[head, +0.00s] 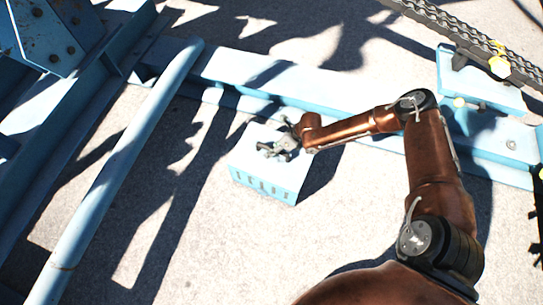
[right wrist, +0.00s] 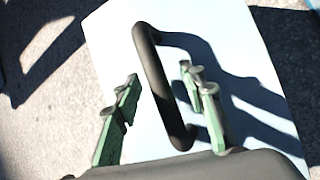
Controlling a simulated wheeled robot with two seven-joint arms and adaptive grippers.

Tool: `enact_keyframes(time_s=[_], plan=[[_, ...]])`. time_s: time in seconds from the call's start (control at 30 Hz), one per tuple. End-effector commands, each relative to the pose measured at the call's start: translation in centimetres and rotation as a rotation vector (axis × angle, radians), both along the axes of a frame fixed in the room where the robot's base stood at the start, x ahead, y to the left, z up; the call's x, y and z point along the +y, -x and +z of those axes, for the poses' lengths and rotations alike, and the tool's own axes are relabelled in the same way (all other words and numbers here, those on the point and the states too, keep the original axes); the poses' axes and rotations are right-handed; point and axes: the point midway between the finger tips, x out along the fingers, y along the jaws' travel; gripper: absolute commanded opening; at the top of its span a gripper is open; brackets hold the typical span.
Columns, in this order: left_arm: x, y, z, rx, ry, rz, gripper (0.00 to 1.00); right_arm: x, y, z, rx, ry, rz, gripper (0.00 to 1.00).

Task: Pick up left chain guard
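A light blue box (head: 267,191), probably the left chain guard, sits on the concrete in the middle of the head view. Its front face has a row of dark marks. My right gripper (head: 277,149) is over its top. In the right wrist view the box's top (right wrist: 108,38) looks nearly white and carries a dark bar handle (right wrist: 154,75). My right gripper (right wrist: 160,82) is open, with one green finger on each side of the handle in the picture. A gap shows between handle and fingers; the height above the top is hard to tell. My left gripper is not in view.
A long blue beam (head: 225,66) runs behind the box. A blue pipe (head: 125,155) and steel frame stand at the left. A chain (head: 455,28) and another light blue block (head: 478,80) are at the upper right. Concrete in front of the box is clear.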

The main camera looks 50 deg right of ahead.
Motion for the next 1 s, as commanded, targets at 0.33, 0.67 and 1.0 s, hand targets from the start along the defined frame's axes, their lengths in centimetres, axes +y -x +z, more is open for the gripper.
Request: enact_keyframes(time_s=[0.33, 0.67, 1.0], plan=[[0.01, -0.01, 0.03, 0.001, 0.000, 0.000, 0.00, 0.00, -0.03, -0.06, -0.001, 0.000, 0.000, 0.38], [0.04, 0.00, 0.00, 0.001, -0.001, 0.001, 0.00, -0.03, -0.03, -0.43, -0.001, 0.000, 0.000, 0.38], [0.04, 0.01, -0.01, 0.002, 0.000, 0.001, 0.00, 0.00, -0.02, -0.43, -0.001, 0.000, 0.001, 0.28]])
